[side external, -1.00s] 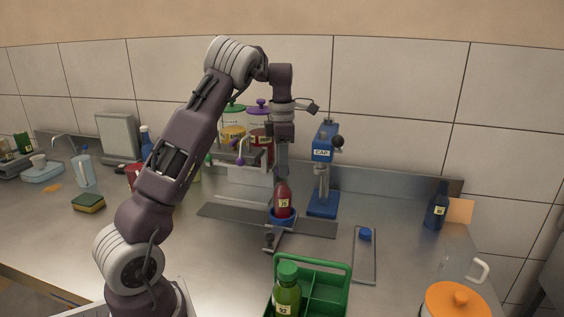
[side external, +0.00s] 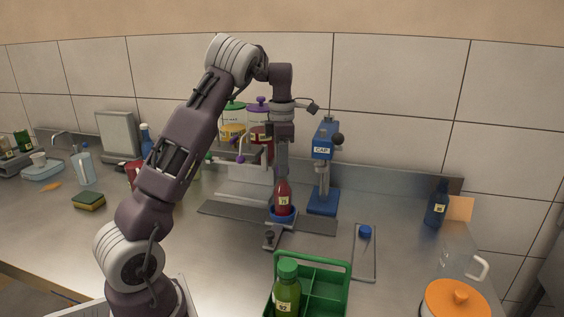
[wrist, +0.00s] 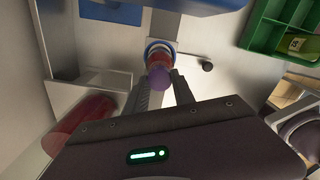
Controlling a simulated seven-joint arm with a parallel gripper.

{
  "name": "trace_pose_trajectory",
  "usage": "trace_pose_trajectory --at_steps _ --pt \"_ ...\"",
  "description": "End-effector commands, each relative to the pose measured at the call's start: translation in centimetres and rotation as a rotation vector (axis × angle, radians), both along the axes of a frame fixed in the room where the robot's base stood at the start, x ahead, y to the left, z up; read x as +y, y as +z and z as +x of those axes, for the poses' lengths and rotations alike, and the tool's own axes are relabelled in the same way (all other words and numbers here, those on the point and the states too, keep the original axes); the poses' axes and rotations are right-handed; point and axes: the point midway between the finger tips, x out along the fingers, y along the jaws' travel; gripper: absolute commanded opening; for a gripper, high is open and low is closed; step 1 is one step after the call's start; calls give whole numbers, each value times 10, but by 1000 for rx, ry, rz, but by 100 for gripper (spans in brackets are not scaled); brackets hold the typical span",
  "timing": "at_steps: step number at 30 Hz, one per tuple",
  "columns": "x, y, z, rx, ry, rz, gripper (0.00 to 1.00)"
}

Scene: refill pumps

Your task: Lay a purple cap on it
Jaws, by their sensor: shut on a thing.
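My gripper (side external: 282,176) points straight down over a red bottle (side external: 283,197) with a pale label. The bottle stands upright in a blue ring holder (side external: 283,214) on a grey rail. In the wrist view a round purple cap (wrist: 158,77) sits between my fingertips (wrist: 160,84), which are shut on it. The cap is over the bottle's top, and the red bottle (wrist: 160,58) shows behind it inside the blue ring (wrist: 158,44). I cannot tell whether cap and bottle touch. In the side view the fingers hide the cap.
A blue press marked CAP (side external: 324,160) stands close behind and right. A green crate (side external: 325,292) with a green bottle (side external: 287,290) is in front. Canisters (side external: 257,118) stand behind. A dark blue bottle (side external: 437,205) and an orange-lidded jug (side external: 455,300) are at right.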

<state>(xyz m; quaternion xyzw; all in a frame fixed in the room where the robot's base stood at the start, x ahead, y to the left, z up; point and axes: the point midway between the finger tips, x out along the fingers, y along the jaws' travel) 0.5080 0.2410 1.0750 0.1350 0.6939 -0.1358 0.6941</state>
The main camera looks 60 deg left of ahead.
Motion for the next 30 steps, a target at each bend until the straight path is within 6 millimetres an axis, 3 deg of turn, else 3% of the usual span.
trace_pose_trajectory --at_steps 10,11,14,23,30 --pt "0 -5 0 0 0 0 8" --pt "0 -5 0 0 0 0 36" --pt "0 -5 0 0 0 0 56" --pt "0 -3 0 -1 0 1 56" --pt "1 31 1 -2 -1 2 56"
